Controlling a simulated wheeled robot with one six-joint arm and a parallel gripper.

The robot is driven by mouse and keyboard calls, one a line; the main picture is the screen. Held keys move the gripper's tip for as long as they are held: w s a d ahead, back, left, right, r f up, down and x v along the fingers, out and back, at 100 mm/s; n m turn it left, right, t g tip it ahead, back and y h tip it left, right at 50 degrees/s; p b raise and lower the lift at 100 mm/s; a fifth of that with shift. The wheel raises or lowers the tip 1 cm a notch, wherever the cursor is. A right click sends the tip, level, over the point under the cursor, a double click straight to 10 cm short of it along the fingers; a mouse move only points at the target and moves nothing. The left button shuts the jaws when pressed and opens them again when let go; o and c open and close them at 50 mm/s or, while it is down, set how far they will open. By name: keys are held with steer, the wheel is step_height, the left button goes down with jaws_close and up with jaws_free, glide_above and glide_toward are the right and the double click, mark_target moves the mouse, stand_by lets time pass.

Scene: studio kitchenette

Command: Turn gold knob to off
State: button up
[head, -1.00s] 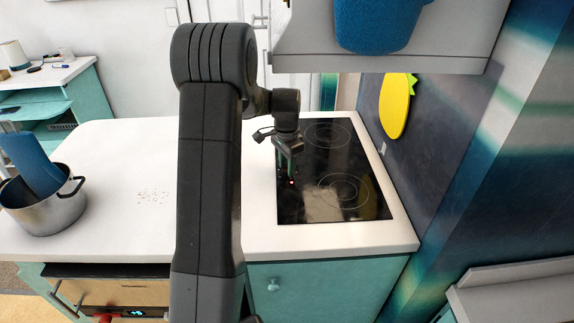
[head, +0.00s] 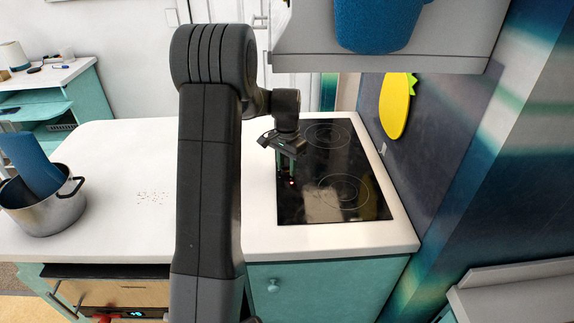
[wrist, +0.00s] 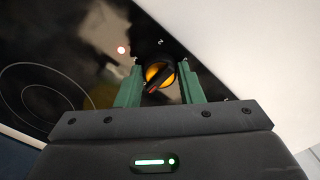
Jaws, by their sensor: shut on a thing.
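The gold knob (wrist: 158,75) sits on the black cooktop (wrist: 60,55), with a dark bar across its top. The bar is tilted in the wrist view, with a reddish tip at its lower left end. My gripper (wrist: 160,69) has its green fingers on both sides of the knob and is shut on it. In the head view my gripper (head: 287,168) points down at the left edge of the cooktop (head: 352,167), and the knob cannot be made out there.
The white counter (head: 130,215) is mostly clear. A steel pot (head: 45,214) with a blue item (head: 30,160) in it stands at the left. A shelf (head: 390,62) with a blue container (head: 375,25) overhangs the cooktop's back. A wall (head: 440,130) bounds the right.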

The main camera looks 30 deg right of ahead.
mark_target(287, 166)
steer(key=o, duration=1)
step_height(287, 166, up, 14)
steer(key=b, duration=0.1)
steer(key=shift+f, duration=0.1)
step_height(287, 166, down, 14)
steer(key=shift+r+p, duration=0.1)
steer(key=shift+p, duration=0.4)
